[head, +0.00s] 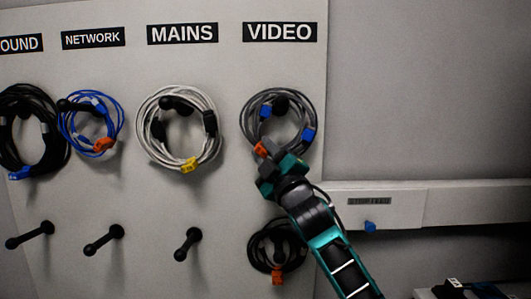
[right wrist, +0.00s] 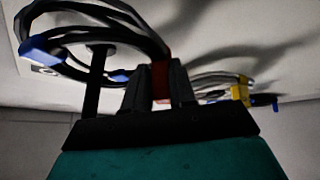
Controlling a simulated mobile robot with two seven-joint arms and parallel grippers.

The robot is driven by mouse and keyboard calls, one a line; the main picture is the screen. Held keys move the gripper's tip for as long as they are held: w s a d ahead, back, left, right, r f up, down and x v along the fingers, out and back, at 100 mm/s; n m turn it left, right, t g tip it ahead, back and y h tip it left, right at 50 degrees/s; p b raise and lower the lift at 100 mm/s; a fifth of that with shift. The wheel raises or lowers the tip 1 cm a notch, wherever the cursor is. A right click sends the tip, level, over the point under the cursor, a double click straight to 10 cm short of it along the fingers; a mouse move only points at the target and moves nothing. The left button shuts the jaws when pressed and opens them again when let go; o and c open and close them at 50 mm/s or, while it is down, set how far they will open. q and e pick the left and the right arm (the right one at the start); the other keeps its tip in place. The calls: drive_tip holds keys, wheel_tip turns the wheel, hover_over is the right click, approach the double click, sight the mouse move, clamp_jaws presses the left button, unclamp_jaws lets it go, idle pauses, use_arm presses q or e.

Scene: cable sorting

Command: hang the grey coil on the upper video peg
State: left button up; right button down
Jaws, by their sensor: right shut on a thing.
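The grey coil (head: 246,122), with blue connectors and an orange-red tag (head: 261,149), is at the upper peg under the VIDEO label (head: 280,32). The dark end of the upper video peg (head: 281,104) shows inside the loop, just below its top strands. My right gripper (head: 267,158) is shut on the tag at the coil's lower left. In the right wrist view the gripper (right wrist: 160,82) grips the red tag, the grey coil (right wrist: 110,15) arches above, and the dark peg (right wrist: 93,85) appears to pass through the loop. My left gripper is not in view.
A black coil (head: 262,250) with an orange tag hangs on the lower video peg, beside my right forearm. The white mains coil (head: 145,115) hangs to the left, then blue and black coils. Lower pegs (head: 187,244) there are bare. A wall trunking (head: 440,203) runs at right.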

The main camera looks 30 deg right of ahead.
drive_tip(key=c, duration=1.2)
unclamp_jaws()
drive_tip(key=shift+f, duration=0.2)
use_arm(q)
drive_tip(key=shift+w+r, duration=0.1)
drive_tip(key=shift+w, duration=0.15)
use_arm(e)
drive_tip(key=o, duration=0.4)
drive_tip(key=shift+c, duration=0.2)
use_arm(q)
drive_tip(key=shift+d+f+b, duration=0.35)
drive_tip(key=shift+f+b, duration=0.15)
drive_tip(key=shift+b, duration=0.35)
use_arm(e)
drive_tip(key=v, duration=1.2)
drive_tip(key=shift+s, duration=0.4)
